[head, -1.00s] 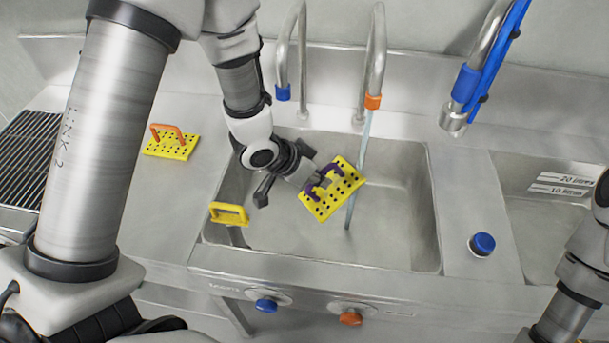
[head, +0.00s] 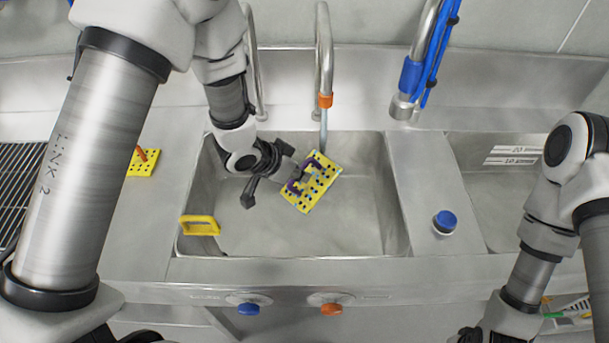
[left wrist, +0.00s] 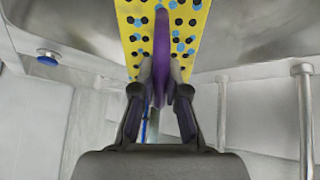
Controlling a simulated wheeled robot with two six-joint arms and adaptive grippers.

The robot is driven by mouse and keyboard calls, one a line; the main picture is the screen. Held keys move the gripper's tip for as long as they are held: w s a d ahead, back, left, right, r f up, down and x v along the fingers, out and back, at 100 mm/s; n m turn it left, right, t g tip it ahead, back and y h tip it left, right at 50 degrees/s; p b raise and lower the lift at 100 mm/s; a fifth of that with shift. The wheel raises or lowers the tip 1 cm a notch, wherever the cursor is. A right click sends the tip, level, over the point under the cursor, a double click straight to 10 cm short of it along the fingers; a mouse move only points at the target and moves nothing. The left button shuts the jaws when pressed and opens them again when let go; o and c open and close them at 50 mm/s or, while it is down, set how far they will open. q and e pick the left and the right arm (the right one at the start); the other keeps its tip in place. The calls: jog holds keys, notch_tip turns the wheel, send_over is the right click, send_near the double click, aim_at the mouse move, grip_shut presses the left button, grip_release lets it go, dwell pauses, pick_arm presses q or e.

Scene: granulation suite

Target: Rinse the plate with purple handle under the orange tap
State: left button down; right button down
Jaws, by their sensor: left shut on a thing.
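The yellow perforated plate with purple handle (head: 313,189) is tilted over the sink basin. My left gripper (head: 293,183) is shut on its purple handle, which also shows between the fingers in the left wrist view (left wrist: 161,50). The orange-collared tap (head: 325,98) is running. Its thin stream comes down to the plate's upper edge, and no stream shows below the plate. Blue spots dot the plate in the left wrist view; I cannot tell if they are water. Only a dark part of my right gripper (head: 472,335) shows at the bottom edge, its fingers unclear.
A yellow plate with yellow handle (head: 200,226) is at the basin's left front. One with an orange handle (head: 142,162) lies on the left counter, partly behind my arm. Blue (head: 248,308) and orange (head: 331,308) knobs are on the sink front. A blue-hosed spout (head: 408,90) hangs at right.

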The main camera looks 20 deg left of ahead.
pick_arm(q)
jog(key=shift+s+d, duration=0.35)
jog(key=shift+d, duration=0.1)
jog(key=shift+w+a, duration=0.1)
jog(key=shift+w+a+p, duration=0.35)
jog(key=shift+a, duration=0.05)
jog(key=shift+s+d, duration=0.45)
jog(key=shift+d, duration=0.05)
